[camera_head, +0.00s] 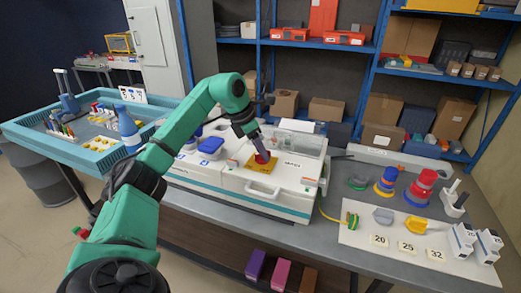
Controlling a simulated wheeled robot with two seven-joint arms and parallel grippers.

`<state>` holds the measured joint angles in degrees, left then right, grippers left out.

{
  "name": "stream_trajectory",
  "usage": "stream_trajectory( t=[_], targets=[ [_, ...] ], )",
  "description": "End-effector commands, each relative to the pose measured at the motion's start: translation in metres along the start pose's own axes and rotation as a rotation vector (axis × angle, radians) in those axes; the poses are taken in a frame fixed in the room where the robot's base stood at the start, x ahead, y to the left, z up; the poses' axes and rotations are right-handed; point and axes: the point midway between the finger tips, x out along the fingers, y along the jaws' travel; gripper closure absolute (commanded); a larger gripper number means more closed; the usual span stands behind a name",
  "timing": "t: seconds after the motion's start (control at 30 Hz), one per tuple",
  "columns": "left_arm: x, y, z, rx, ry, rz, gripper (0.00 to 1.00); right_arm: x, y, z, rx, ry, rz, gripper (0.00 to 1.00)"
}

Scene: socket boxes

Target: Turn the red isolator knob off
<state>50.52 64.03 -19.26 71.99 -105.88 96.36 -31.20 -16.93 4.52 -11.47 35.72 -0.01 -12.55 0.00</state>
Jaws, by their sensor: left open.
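The red isolator knob (263,157) sits on a yellow plate (257,168) on top of a white and grey socket box (285,190) in the middle of the bench. My left arm, green and black, comes in from the lower left and arches over to the box. My left gripper (260,149) points down right at the knob, with its fingertips at or just above it. The jaws are open. I cannot tell whether the fingers touch the knob, and the gripper partly hides it. My right gripper is not in view.
A blue lid (211,145) is left of the knob. Right on the bench, a white mat (390,245) carries connectors and number cards, near red and blue stacked plugs (421,187). A teal-rimmed tray (75,154) with a blue bottle (128,130) stands left. Shelves stand behind.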

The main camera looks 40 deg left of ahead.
Motion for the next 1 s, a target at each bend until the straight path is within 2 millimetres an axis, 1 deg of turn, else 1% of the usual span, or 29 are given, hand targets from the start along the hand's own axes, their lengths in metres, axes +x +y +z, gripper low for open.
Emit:
stream_trajectory(
  t=[0.03, 0.07, 0.1, 0.17, 0.2, 0.47, 0.67, 0.87, 1.0],
  targets=[
    [0.000, 0.000, 0.000, 0.000, 0.000, 0.000, 0.54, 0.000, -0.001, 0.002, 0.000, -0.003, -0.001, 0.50],
    [0.000, 0.000, 0.000, 0.000, 0.000, 0.000, 0.58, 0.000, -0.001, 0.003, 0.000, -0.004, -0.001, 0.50],
    [0.000, 0.000, 0.000, 0.000, 0.000, 0.000, 0.73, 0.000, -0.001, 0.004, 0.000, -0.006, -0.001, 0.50],
    [0.000, 0.000, 0.000, 0.000, 0.000, 0.000, 0.96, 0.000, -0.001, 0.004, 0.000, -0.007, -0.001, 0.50],
    [0.000, 0.000, 0.000, 0.000, 0.000, 0.000, 1.00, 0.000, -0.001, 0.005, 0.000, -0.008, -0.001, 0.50],
    [-0.001, 0.000, 0.000, -0.006, 0.000, 0.003, 1.00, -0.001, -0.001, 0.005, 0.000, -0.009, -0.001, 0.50],
    [-0.002, 0.000, 0.000, -0.050, 0.000, 0.023, 1.00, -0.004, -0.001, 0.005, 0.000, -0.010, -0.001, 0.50],
    [-0.003, -0.001, 0.001, -0.155, 0.001, 0.067, 1.00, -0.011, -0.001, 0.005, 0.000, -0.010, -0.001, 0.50],
    [-0.004, -0.001, 0.001, -0.261, 0.000, 0.112, 1.00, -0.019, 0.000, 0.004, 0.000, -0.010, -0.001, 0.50]
  ],
)
